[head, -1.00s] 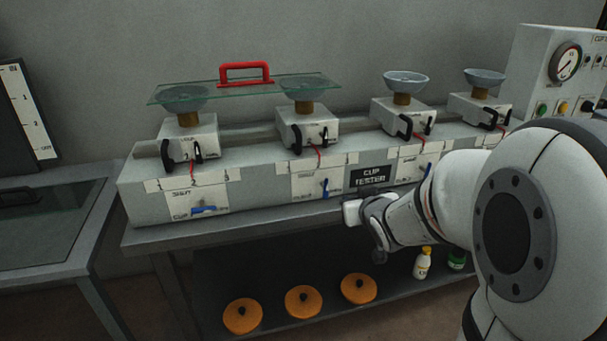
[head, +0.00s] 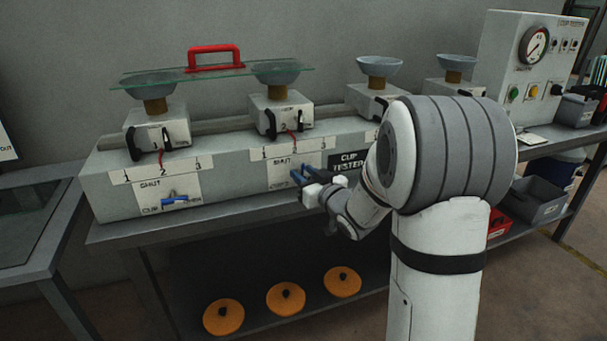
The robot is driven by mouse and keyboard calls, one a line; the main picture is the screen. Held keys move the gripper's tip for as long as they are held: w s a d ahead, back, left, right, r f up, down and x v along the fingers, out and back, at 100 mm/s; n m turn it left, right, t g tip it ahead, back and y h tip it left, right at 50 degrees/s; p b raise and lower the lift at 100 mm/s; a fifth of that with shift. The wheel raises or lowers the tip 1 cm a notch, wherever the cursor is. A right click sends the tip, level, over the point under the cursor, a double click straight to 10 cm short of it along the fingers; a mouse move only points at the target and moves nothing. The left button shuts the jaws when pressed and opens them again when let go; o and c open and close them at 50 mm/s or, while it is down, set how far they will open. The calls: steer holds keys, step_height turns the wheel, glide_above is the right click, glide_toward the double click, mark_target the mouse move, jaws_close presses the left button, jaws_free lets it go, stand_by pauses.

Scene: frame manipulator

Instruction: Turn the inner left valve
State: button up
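The cup tester (head: 225,192) is a long grey box on a bench. The inner left valve (head: 297,174) has a blue handle under the second cup from the left, on a label marked SHUT with a 1-2-3 scale above it. The outer left valve (head: 181,201) has a blue handle lying about level. My gripper (head: 309,191) is at the lower right of the inner left valve, close to its handle, and partly covers the label. I cannot tell whether it touches the handle or whether its fingers are open. The two right valves are hidden behind my arm.
A glass plate (head: 215,78) with a red handle (head: 215,58) lies across the two left cups. Orange discs (head: 286,299) are on the lower shelf (head: 190,285). A gauge panel (head: 530,60) stands at the right. Bare floor shows at the right.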

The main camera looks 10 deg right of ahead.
steer(key=shift+w+a, duration=0.2)
steer(key=shift+w, duration=0.3)
steer(key=shift+c, duration=0.2)
jaws_close()
steer(key=shift+m, duration=0.4)
steer(key=m+b, duration=0.1)
steer(key=m, duration=0.2)
steer(key=shift+d+f+m+t+b, duration=0.1)
steer(key=shift+d+m+t+b, duration=0.05)
steer(key=shift+m+t+b, duration=0.2)
steer(key=m+t+b, duration=0.1)
steer(key=m, duration=0.4)
steer(key=shift+d+f, duration=0.1)
steer(key=shift+d, duration=0.05)
steer(key=m+h+b, duration=0.1)
steer(key=m, duration=0.1)
steer(key=m+b, duration=0.1)
steer(key=m, duration=0.2)
steer(key=shift+d+f+t+h, duration=0.1)
steer(key=shift+f+t+h, duration=0.05)
steer(key=shift+t+h, duration=0.25)
steer(key=shift+f+m+t+h+b, duration=0.15)
steer(key=shift+m+h+b, duration=0.3)
steer(key=shift+m, duration=1)
steer(key=shift+r+m+t+h+b, duration=0.15)
steer(key=shift+m+b, duration=0.45)
steer(key=shift+m, duration=0.8)
steer(key=shift+f, duration=0.1)
